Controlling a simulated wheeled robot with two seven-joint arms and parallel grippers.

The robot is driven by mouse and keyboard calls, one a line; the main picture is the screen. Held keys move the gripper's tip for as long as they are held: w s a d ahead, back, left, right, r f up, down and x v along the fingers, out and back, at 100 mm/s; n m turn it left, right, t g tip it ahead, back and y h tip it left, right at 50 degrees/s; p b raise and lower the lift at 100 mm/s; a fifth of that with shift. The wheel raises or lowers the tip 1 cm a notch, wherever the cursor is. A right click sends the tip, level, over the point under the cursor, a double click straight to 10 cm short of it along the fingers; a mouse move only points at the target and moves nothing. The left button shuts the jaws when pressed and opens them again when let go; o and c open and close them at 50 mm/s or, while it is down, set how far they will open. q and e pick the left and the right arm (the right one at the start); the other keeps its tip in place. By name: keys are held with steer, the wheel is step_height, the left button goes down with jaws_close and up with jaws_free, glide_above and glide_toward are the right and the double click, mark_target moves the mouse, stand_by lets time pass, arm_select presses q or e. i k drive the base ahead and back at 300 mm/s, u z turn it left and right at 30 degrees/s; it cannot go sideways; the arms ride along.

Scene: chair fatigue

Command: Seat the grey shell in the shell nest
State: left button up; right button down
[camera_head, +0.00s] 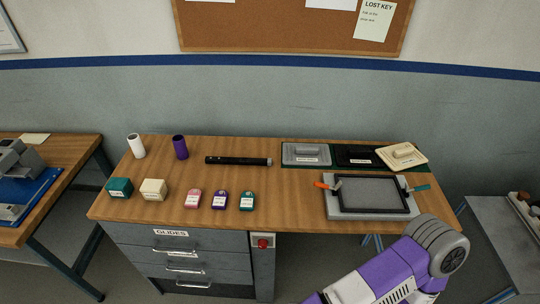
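The grey shell (306,152) lies at the back of the wooden workbench, at the left end of a dark green mat, with a raised block and a white label on it. The likely shell nest is the light grey fixture with a black rectangular frame (371,210) at the right front of the bench. Its dark grey middle looks empty. An orange handle (322,185) is on its left and a teal handle (421,188) on its right. Neither gripper is in view; only a purple and white part of my arm shows at the lower right.
A black shell (357,156) and a cream shell (402,156) lie right of the grey one. A black bar (238,161), white and purple cylinders, and several small labelled blocks occupy the left and middle. Bare wood lies left of the fixture. A red button (262,243) is below the front edge.

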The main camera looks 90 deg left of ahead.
mark_target(363, 197)
steer(key=k, duration=0.25)
steer(key=u, duration=0.95)
